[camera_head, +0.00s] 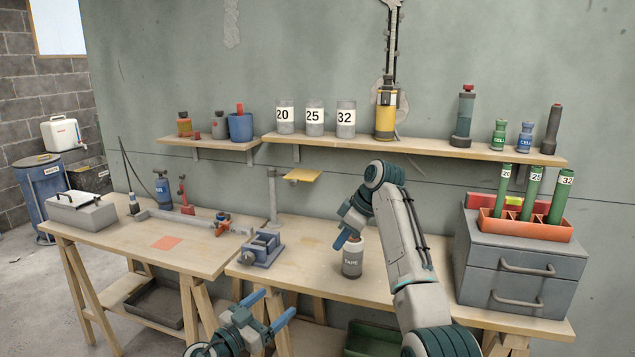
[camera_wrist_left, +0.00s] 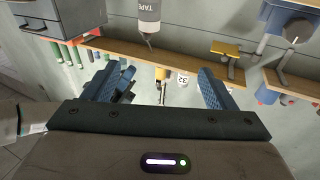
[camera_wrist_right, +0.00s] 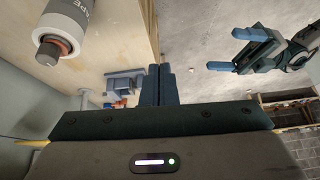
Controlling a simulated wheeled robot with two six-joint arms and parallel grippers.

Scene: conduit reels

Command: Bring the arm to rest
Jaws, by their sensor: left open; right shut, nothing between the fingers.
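My right arm comes in from the right in the head view, and its gripper (camera_head: 340,241) is just above and left of the grey TAPE can (camera_head: 352,262) on the workbench. In the right wrist view the right gripper's fingers (camera_wrist_right: 158,86) are together with nothing between them, and the can (camera_wrist_right: 72,22) stands apart from them. My left gripper (camera_head: 268,307) is low in front of the bench's front edge, fingers spread and empty. Its open fingers also show in the left wrist view (camera_wrist_left: 163,88), and it appears in the right wrist view (camera_wrist_right: 245,55).
A blue vise (camera_head: 262,249) sits left of the can. A grey drawer unit (camera_head: 520,275) with an orange rack (camera_head: 525,227) of green tubes stands right of my right arm. A wall shelf (camera_head: 415,147) with several bottles and canisters runs behind. The left bench holds a pipe assembly (camera_head: 185,218).

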